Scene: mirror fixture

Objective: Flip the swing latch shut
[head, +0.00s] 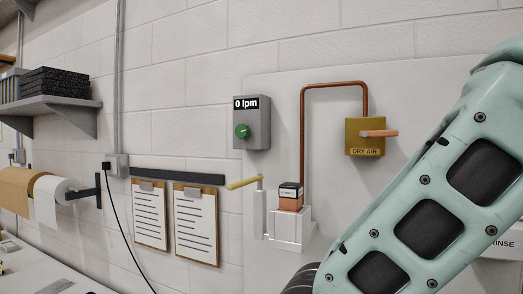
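A lever with a yellow grip (243,183), which looks like the swing latch, sticks out to the left from the top of a thin grey post (260,213). It points away from the white fixture block (292,230) just to its right. On that block sits a small copper-coloured piece (289,203) with a dark-topped, white-labelled cap (290,190). The lever lies clear of this stack. My arm fills the right side of the head view; my gripper is out of view.
A brass DRY AIR box (365,136) with an orange handle (379,133) and a copper pipe (303,140) are above the fixture. A grey box (252,122) reads 0 lpm and has a green knob (242,131). Two clipboards (196,224) hang left of the latch.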

